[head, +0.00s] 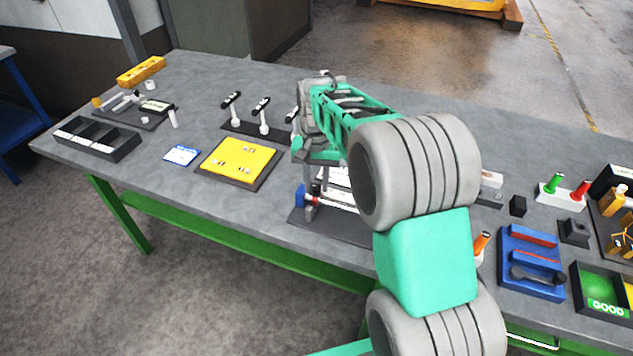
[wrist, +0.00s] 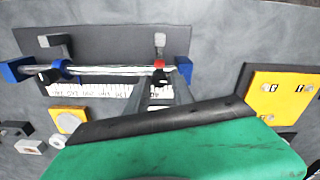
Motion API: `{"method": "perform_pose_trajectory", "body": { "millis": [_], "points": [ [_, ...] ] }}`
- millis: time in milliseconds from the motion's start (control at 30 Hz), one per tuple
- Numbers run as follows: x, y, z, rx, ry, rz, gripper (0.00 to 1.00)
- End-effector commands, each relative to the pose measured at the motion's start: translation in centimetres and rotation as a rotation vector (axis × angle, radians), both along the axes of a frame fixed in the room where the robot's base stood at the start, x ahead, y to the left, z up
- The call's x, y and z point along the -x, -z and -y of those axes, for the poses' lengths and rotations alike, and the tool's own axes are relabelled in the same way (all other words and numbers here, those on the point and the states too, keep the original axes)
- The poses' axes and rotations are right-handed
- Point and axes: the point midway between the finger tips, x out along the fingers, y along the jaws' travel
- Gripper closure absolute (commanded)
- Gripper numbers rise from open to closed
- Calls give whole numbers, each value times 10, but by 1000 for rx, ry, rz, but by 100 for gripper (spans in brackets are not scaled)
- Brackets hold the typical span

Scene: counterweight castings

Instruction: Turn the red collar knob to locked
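A red collar knob (wrist: 159,64) sits on a horizontal metal rod (wrist: 110,70) in the wrist view, close to the rod's right blue end block (wrist: 183,68). The rod fixture stands on a dark base plate (head: 325,224), partly hidden by my arm in the head view. My gripper (wrist: 163,78) shows two grey fingers reaching toward the rod, apart, with a gap between them. The red knob lies just beyond this gap; I cannot tell whether they touch. The knob's lock marking is too small to read.
A printed scale strip (wrist: 95,92) runs beside the rod. A yellow board (head: 238,159) lies to the left on the grey table (head: 200,210). Upright lever posts (head: 263,120) stand behind it. A blue tray (head: 530,265) and orange-topped post (head: 481,243) are at right.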

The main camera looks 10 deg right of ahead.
Motion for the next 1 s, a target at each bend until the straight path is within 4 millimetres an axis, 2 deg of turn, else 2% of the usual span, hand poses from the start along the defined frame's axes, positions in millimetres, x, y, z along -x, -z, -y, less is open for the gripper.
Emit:
{"method": "perform_pose_trajectory", "body": {
  "millis": [33,133,433,533,800,1000],
  "points": [
    [0,0,0,0,0,0,66],
    [0,0,0,0,0,-1,58],
    [0,-3,0,0,0,0,57],
    [-1,-17,0,0,0,2,57],
    [0,-68,-1,0,-1,1,57],
    [0,-78,-1,0,-1,-1,57]
  ]
}}
